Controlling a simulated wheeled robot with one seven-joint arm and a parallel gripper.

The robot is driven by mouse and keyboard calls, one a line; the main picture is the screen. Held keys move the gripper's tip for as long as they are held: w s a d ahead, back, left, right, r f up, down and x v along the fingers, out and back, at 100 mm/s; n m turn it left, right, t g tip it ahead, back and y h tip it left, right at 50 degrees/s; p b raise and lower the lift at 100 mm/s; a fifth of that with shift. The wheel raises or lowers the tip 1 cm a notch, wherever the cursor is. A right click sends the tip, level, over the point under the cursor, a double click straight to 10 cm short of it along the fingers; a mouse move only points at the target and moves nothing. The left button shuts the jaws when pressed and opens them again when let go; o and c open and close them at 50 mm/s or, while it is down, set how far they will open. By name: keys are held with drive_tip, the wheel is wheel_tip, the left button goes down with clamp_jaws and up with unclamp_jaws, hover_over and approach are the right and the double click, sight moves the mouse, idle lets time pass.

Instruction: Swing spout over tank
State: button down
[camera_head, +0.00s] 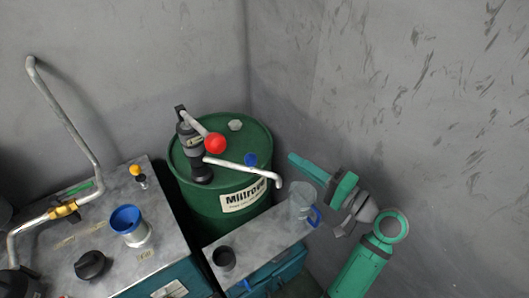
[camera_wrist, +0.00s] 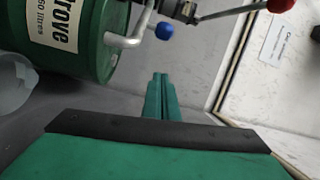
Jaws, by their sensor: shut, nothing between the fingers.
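A pale metal spout (camera_head: 240,168) runs right from the black pump (camera_head: 190,133) on top of the green drum (camera_head: 200,212). Its bent end hangs past the drum's right rim, near a clear jug. The spout's end also shows in the wrist view (camera_wrist: 124,41). The likely tank is the grey-topped unit (camera_head: 110,190) at left, with a blue-rimmed filler (camera_head: 130,222); the spout points away from it. My gripper (camera_head: 291,156) is right of the drum, apart from the spout in the picture. Its green fingers are together and empty in the wrist view (camera_wrist: 158,78).
A clear jug with a blue handle (camera_head: 301,198) and a dark cup (camera_head: 224,259) stand on the bench (camera_head: 255,235) before the drum. The pump lever has a red ball (camera_head: 215,143). A blue knob (camera_head: 251,160) sits by the spout. Grey walls close the back and right.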

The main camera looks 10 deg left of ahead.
drive_tip(key=w+a, duration=0.1)
drive_tip(key=a, duration=0.8)
drive_tip(key=shift+a, duration=0.2)
drive_tip(key=shift+w, duration=0.1)
idle(0.4)
